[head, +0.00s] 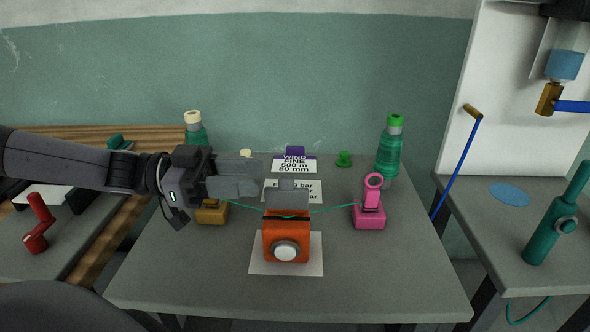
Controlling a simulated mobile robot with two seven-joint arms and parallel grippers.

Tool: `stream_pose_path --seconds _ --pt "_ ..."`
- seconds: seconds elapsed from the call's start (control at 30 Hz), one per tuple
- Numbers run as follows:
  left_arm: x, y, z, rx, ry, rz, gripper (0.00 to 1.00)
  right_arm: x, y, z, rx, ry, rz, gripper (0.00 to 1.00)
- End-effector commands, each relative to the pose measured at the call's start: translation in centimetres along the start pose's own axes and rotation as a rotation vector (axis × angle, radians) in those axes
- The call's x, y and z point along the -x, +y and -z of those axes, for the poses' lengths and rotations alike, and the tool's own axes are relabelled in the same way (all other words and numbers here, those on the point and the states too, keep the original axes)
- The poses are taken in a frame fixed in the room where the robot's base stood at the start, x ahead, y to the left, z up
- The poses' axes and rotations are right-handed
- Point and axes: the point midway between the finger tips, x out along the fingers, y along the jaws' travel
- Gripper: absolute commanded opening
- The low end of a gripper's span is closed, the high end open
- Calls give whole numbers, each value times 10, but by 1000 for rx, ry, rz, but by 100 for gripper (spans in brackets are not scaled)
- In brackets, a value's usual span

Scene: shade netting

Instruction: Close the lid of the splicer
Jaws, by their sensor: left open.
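The splicer (270,243) is an orange box with a white round button (286,252) on its front, standing on a white sheet at the middle of the table. Its grey lid (287,200) stands raised at the back of the box, open. A green thread (335,208) runs across the splicer from one side to the other. My left gripper (258,177) is open, with its grey fingers pointing right, to the left of the lid and apparently a little above it. I cannot tell its exact distance from the lid. My right gripper is not in view.
A yellow clamp (212,215) stands left of the splicer and a pink clamp (369,215) right of it. Green spools (388,155) and printed cards (294,165) are at the back. The table front (390,285) is clear. A side bench (505,215) is at right.

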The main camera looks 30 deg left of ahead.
Motion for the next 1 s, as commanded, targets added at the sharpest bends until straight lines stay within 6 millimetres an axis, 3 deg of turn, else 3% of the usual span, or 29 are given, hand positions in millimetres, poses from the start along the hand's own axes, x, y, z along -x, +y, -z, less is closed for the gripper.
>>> stream_pose_path --seconds 0.47,1.0 --pt "-44 1 -2 3 3 -1 41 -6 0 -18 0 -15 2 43" --pt "-65 0 -2 1 0 1 41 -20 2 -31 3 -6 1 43"
